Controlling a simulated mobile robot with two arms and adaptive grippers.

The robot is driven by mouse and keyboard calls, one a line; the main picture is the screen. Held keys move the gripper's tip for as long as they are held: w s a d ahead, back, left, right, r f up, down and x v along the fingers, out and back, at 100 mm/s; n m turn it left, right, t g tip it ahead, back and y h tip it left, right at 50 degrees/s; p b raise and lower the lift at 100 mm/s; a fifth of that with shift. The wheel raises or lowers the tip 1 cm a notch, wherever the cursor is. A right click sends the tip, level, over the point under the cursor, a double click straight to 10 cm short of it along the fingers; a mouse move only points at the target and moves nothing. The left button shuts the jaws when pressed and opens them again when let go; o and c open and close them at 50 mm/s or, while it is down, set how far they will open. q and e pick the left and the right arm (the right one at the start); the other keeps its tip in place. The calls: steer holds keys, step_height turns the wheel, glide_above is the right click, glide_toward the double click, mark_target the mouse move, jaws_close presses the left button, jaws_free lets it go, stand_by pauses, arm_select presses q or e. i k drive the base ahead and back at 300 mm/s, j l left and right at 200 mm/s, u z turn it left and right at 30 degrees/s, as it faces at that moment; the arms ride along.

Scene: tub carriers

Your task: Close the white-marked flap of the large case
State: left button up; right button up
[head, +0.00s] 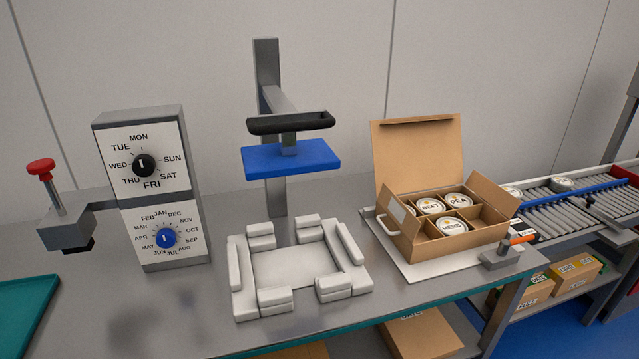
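The large case (440,244) is a brown cardboard box, standing open at the right of the bench. Its tall back lid (415,155) stands upright. A side flap (399,213) at its left carries a white mark and looks raised, not lying over the tubs. The right side flap (493,196) is also up and leans outward. Round white-lidded tubs sit in its compartments, among them a front tub (453,226) whose label seems to read HERB. Neither of my grippers shows in the head view.
The case stands on a pale board (413,266) with a white handle at its left. A small orange-topped clamp (503,258) is at its front right corner. A white padded fixture (297,268) lies under a blue press (291,157). A dial box (152,190) stands left; rollers (560,213) run right.

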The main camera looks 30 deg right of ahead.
mark_target(402, 217)
steer(key=l+u, duration=0.2)
steer(key=l, duration=0.2)
steer(key=k+l+u, duration=0.15)
steer(key=l, duration=0.25)
steer(key=l+u, duration=0.2)
steer(key=l, duration=0.25)
steer(key=k+l+u, duration=0.2)
steer(key=l, duration=0.15)
steer(key=k+l+u, duration=0.2)
steer(key=l, duration=0.2)
steer(key=l+u, duration=0.15)
steer(key=l, duration=0.2)
steer(key=k+l+u, duration=0.2)
steer(key=k+l, duration=0.05)
steer(key=l, duration=0.1)
